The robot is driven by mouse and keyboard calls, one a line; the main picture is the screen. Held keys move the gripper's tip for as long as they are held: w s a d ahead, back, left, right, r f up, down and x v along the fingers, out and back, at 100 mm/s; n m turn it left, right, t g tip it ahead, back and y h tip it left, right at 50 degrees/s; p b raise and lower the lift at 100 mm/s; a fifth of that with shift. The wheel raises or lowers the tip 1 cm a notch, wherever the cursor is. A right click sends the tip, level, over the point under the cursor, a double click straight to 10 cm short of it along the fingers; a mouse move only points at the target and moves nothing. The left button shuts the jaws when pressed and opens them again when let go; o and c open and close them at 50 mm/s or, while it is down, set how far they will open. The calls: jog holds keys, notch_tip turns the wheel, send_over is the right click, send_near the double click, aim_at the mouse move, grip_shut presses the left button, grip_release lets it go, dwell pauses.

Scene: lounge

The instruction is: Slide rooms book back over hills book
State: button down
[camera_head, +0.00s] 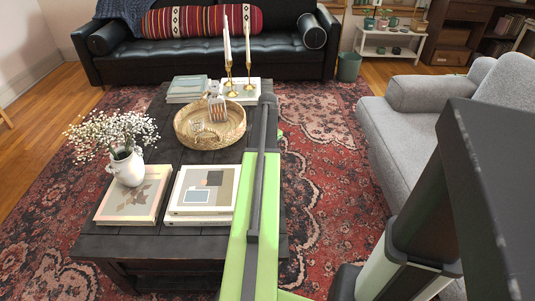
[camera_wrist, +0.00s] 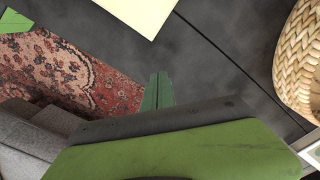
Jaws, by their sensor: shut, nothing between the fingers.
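In the head view, a stack of two pale books stands at the table's near right. Its upper book (camera_head: 203,187) has a cover of blue, grey and brown shapes; the lower book (camera_head: 198,219) shows below it as a white edge. My arm hides their right side. The titles are too small to read, so I cannot tell which is rooms or hills. The wrist view shows a plain cream book corner (camera_wrist: 148,10) at the top. My gripper (camera_wrist: 158,92) has its green fingers shut and empty, below and apart from that corner, near the table edge.
A woven basket (camera_head: 185,138) stands mid-table on the dark table (camera_head: 100,243). A white vase (camera_head: 126,168) stands on another book (camera_head: 130,207). Brass candlesticks (camera_head: 249,75) stand at the back. A grey sofa (camera_head: 395,130) is to the right, across the patterned rug (camera_head: 320,150).

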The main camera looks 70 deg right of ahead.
notch_tip(320, 180, down, 3)
jog(key=shift+f+b, duration=0.1)
jog(key=shift+b, duration=0.7)
jog(key=a, duration=0.1)
jog(key=a+r+p, duration=0.1)
jog(key=w+a, duration=0.1)
jog(key=shift+w+a+r+p, duration=0.1)
jog(key=shift+a+r+p, duration=0.05)
jog(key=shift+r+p, duration=0.15)
jog(key=shift+w+a, duration=0.15)
jog(key=shift+a, duration=0.1)
jog(key=shift+w+a, duration=0.3)
jog(key=shift+a, duration=0.55)
jog(key=shift+d, duration=0.1)
